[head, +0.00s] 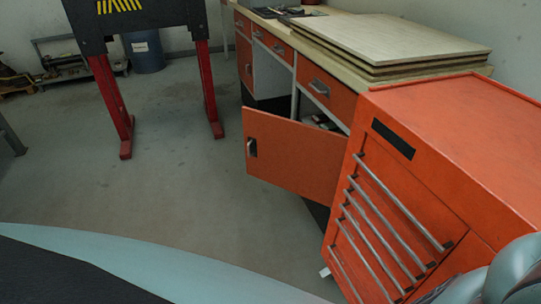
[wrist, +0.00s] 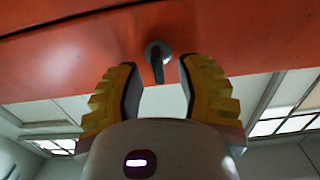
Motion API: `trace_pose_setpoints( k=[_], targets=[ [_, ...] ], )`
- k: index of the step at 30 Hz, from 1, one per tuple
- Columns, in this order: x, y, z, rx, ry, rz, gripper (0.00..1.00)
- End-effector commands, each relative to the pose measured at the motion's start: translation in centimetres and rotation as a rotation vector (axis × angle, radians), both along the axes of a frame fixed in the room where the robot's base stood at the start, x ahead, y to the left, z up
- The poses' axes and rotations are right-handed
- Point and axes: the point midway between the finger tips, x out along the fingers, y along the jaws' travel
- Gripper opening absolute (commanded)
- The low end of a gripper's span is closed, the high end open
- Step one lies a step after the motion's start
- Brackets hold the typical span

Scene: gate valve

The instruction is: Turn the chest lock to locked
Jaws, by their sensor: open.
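The orange tool chest (head: 455,140) stands at the right of the head view, with several long drawer handles on its front. The wrist view shows a close part of its orange face (wrist: 70,45). On that face is the chest lock (wrist: 157,60), a small round grey metal piece with a dark narrow key or lever pointing down in the picture. My gripper (wrist: 158,82) is open, its two yellow ridged fingers on either side of the lever, apart from it. The fingertips are close to the face. The lock does not show in the head view.
A workbench (head: 340,105) stands behind the chest with its orange cabinet door (head: 290,155) swung open. Stacked boards (head: 390,40) lie on the bench. A red-legged stand (head: 110,100) and blue barrel (head: 144,52) are farther back. The grey floor (head: 180,190) at left is clear.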

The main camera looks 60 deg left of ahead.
Motion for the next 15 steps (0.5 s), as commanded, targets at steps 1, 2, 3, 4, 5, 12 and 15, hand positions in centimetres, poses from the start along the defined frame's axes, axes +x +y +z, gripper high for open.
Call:
trace_pose_setpoints(
  k=[1,2,3,4,5,12,15],
  targets=[
    [0.39,0.08,0.04,0.0,0.0,0.006,0.37],
    [0.47,0.04,0.03,0.0,0.0,0.005,0.37],
    [0.55,0.0,0.02,0.0,0.0,0.004,0.37],
    [0.58,-0.02,0.0,0.0,0.0,0.004,0.37],
    [0.61,-0.02,-0.01,0.0,0.0,0.003,0.37],
    [0.62,-0.03,-0.03,0.0,0.0,0.003,0.42],
    [0.61,-0.03,-0.03,0.0,0.0,0.003,0.32]
  ],
)
